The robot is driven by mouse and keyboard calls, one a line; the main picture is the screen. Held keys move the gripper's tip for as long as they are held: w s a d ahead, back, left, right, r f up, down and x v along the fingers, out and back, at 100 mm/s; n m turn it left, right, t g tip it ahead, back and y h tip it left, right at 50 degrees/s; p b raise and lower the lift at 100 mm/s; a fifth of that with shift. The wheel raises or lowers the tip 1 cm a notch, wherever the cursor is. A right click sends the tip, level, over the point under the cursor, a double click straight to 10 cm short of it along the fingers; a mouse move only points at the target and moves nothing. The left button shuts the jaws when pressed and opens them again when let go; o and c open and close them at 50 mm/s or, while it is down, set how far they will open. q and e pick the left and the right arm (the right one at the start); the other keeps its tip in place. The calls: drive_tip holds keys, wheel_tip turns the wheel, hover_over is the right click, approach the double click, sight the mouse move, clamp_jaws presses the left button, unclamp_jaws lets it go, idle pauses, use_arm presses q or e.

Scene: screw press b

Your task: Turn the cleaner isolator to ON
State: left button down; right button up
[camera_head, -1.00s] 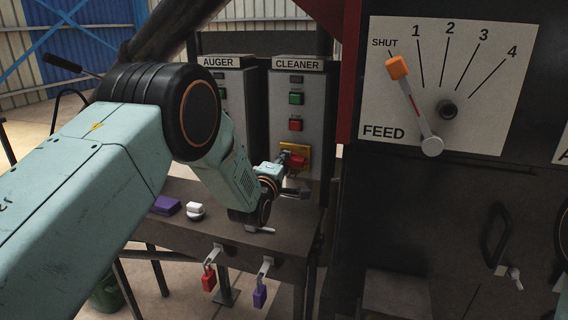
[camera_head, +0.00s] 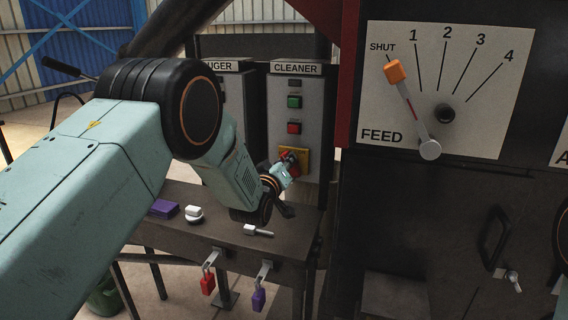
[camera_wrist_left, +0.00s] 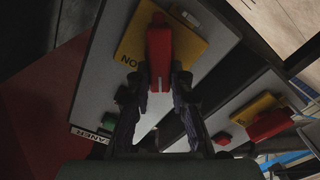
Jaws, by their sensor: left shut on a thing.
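The cleaner isolator has a yellow plate (camera_head: 301,156) low on the grey panel under the CLEANER sign (camera_head: 296,69). In the left wrist view its yellow plate (camera_wrist_left: 194,42) carries an upside-down ON label left of the red handle (camera_wrist_left: 160,50). My left gripper (camera_wrist_left: 160,84) is shut on that handle, one dark finger on each side. In the head view the left gripper (camera_head: 288,163) covers most of the handle, so its exact angle there is hard to tell. My right gripper is out of view.
A green button (camera_head: 294,102) and a red button (camera_head: 294,128) sit above the isolator. The AUGER panel (camera_head: 233,110) stands to its left. Below, a bench (camera_head: 290,235) holds a purple block (camera_head: 164,208) and a white-topped knob (camera_head: 194,213). Red and purple padlocks hang in front.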

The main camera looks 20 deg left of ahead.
use_arm(q)
drive_tip(key=shift+s+d+f+m, duration=0.1)
drive_tip(key=shift+d+m, duration=0.15)
drive_tip(key=shift+m, duration=1.4)
drive_tip(key=shift+d+m, duration=0.25)
drive_tip(key=shift+m, duration=1.4)
drive_tip(key=c, duration=1.6)
unclamp_jaws()
drive_tip(key=o, duration=0.4)
drive_tip(key=s, duration=1.2)
drive_tip(key=shift+a+r, duration=0.2)
